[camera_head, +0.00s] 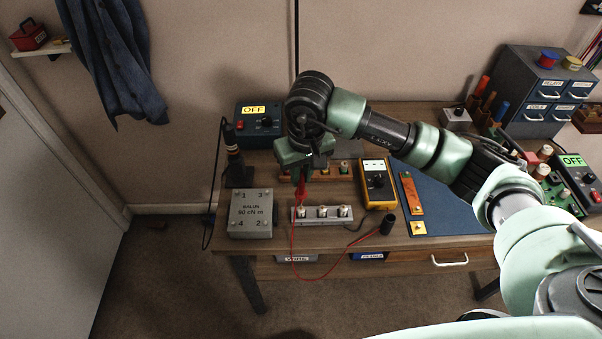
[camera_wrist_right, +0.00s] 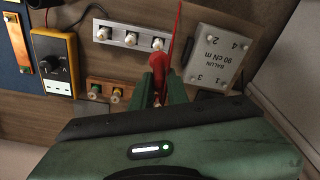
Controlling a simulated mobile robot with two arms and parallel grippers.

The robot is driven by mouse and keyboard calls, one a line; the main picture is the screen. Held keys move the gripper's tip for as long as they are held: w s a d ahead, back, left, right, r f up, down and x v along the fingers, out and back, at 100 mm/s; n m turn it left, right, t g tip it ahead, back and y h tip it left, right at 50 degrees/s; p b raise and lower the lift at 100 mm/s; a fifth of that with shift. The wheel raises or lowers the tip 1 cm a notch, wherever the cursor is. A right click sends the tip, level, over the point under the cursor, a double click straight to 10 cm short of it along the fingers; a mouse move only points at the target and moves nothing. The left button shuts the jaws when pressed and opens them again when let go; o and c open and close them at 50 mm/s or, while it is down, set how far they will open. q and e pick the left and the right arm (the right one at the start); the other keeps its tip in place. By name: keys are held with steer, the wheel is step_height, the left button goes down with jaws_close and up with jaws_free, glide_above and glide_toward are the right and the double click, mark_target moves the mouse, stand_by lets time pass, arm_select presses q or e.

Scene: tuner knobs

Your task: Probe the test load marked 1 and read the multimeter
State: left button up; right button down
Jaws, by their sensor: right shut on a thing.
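My right gripper (camera_head: 301,178) is shut on a red probe (camera_head: 301,190), which points down near the left end of a grey metal strip (camera_head: 322,222) with three pale round posts. In the right wrist view, the gripper (camera_wrist_right: 160,88) holds the red probe (camera_wrist_right: 160,62) close to the strip's end post (camera_wrist_right: 158,44); I cannot tell whether the tip touches. No number on the strip is legible. The yellow multimeter (camera_head: 377,183) stands right of the strip with a lit display; it also shows in the right wrist view (camera_wrist_right: 55,65). Its reading is too small to read. My left gripper is not in view.
A grey block (camera_head: 251,220) with numbered corners lies left of the strip. A red lead (camera_head: 310,277) loops past the table's front edge towards a black cylinder (camera_head: 387,224). A dark box marked OFF (camera_head: 258,127) stands behind. A blue mat (camera_head: 455,215) lies right.

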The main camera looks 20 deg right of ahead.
steer(key=shift+f+b, duration=0.2)
steer(key=shift+b, duration=0.8)
stand_by(1.2)
steer(key=shift+r, duration=0.15)
steer(key=shift+r+p, duration=0.9)
steer(key=shift+r, duration=1.5)
steer(key=shift+d, duration=0.15)
